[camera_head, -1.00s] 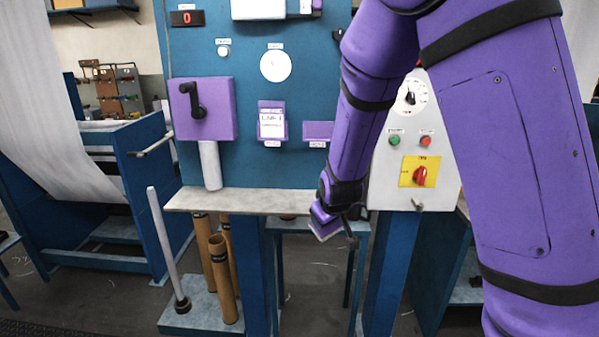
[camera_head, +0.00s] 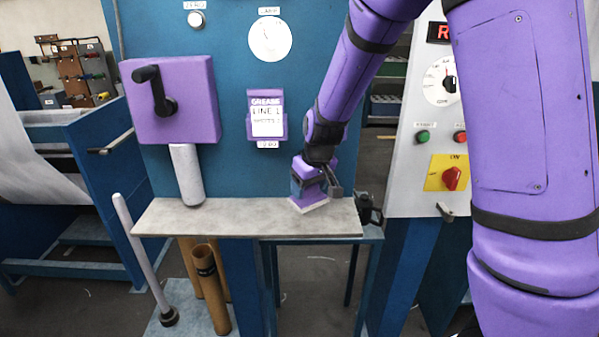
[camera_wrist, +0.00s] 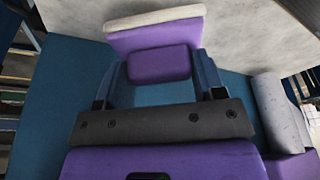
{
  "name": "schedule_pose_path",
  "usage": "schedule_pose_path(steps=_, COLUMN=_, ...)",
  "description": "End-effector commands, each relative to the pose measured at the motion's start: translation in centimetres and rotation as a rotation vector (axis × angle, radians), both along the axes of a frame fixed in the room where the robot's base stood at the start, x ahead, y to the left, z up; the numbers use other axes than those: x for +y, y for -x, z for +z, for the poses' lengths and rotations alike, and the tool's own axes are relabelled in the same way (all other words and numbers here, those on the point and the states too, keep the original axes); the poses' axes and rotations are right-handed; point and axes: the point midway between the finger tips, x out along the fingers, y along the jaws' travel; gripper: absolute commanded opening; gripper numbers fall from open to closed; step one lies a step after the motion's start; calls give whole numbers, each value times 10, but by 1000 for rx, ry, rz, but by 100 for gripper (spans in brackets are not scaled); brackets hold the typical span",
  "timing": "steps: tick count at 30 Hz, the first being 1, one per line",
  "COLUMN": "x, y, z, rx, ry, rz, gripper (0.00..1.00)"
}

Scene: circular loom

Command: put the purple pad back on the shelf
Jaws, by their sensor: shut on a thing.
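The purple pad (camera_wrist: 158,55) has a purple back and a pale face. My gripper (camera_head: 318,190) is shut on it, and in the wrist view the two blue-grey fingers stand on either side of its purple grip. The shelf (camera_head: 240,217) is a narrow grey ledge on the blue panel. In the head view the pad (camera_head: 309,205) is upright over the right part of the shelf, pale edge down. Its lower edge appears at or very near the shelf top; I cannot tell if it touches.
A purple box with a black crank (camera_head: 172,100) and a pale roller (camera_head: 187,175) are at the shelf's left. A dark can (camera_head: 368,208) stands just right of the shelf. Brown tubes (camera_head: 212,290) stand below. The shelf's middle is clear.

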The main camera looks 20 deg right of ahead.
Motion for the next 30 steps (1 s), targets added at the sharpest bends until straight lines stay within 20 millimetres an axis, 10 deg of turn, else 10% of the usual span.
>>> schedule_pose_path(steps=30, x=0, y=0, z=-40, rx=8, ry=-5, rz=0, gripper=25)
